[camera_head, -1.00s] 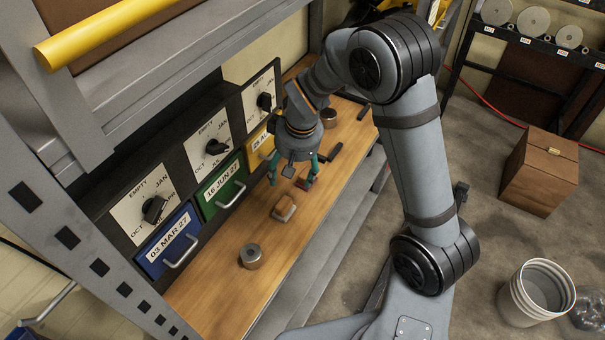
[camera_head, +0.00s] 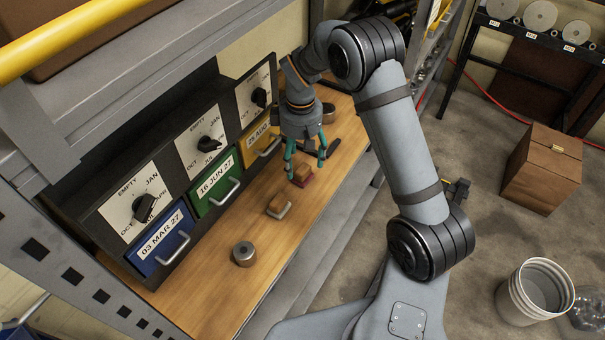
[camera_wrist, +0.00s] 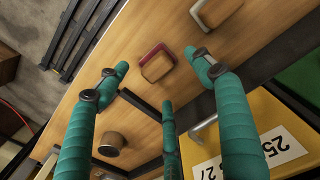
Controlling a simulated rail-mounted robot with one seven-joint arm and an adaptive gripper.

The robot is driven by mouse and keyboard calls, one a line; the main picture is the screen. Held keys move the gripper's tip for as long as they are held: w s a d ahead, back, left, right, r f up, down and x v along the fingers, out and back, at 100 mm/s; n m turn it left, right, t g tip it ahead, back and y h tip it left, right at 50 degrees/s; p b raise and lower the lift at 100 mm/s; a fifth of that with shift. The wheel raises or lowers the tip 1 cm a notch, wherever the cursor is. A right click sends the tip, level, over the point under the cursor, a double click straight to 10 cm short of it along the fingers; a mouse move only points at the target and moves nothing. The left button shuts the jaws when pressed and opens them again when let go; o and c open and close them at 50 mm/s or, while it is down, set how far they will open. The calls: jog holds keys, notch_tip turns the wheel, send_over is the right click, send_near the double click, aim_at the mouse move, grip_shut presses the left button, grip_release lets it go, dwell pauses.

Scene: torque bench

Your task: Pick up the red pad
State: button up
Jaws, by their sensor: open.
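The red pad (camera_head: 304,181) is a small block with a tan top and a dark red edge, lying on the wooden bench. It also shows in the wrist view (camera_wrist: 155,64), ahead of and between the fingertips. My gripper (camera_head: 305,163) has teal fingers, spread open and empty, just above and around the pad in the head view. In the wrist view my gripper (camera_wrist: 160,76) shows three fingers apart, with none seen closed on the pad. Whether any fingertip touches it I cannot tell.
A similar tan block with a pale edge (camera_head: 279,206) lies nearer on the bench (camera_head: 208,297). A metal cylinder (camera_head: 244,254) stands closer still, and another (camera_head: 328,113) stands behind. Blue (camera_head: 163,245), green (camera_head: 216,190) and yellow (camera_head: 260,142) drawers with handles line the left side.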

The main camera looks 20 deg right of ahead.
aim_at(301, 168)
jog(key=shift+w+f+p, duration=0.15)
jog(key=shift+f+p, duration=0.25)
jog(key=shift+f, duration=1.1)
jog(key=shift+w+f+p, duration=0.1)
jog(key=shift+f+p, duration=0.25)
jog(key=shift+f, duration=1.1)
jog(key=shift+c, duration=0.9)
jog(key=c, duration=1.1)
jog(key=shift+c, duration=0.2)
